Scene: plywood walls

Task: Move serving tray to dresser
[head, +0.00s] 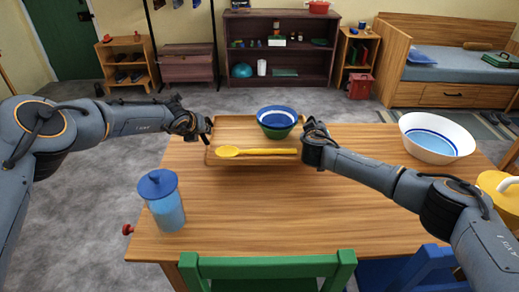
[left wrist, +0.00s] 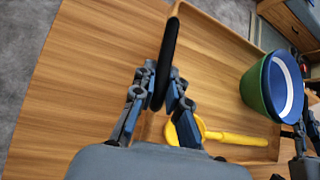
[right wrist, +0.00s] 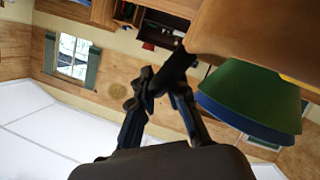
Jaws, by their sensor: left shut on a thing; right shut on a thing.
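The wooden serving tray (head: 232,129) is at the far side of the wooden table; I cannot tell if it rests on the top or is slightly lifted. It carries stacked bowls (head: 277,121), blue-and-white above green, and a yellow spoon (head: 250,152). My left gripper (head: 205,130) is shut on the tray's black left handle (left wrist: 172,55). My right gripper (head: 308,133) is at the tray's right end, shut on its dark handle (right wrist: 180,68). A low reddish-brown chest (head: 187,66), possibly the dresser, stands against the back wall.
The table (head: 290,205) also holds a blue-lidded jar (head: 162,203), a white basin (head: 436,137) and a yellow pot (head: 500,190). Green and blue chairs stand at the near edge. Dark shelves (head: 279,48) and a bed (head: 450,70) line the back. Grey floor between is mostly clear.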

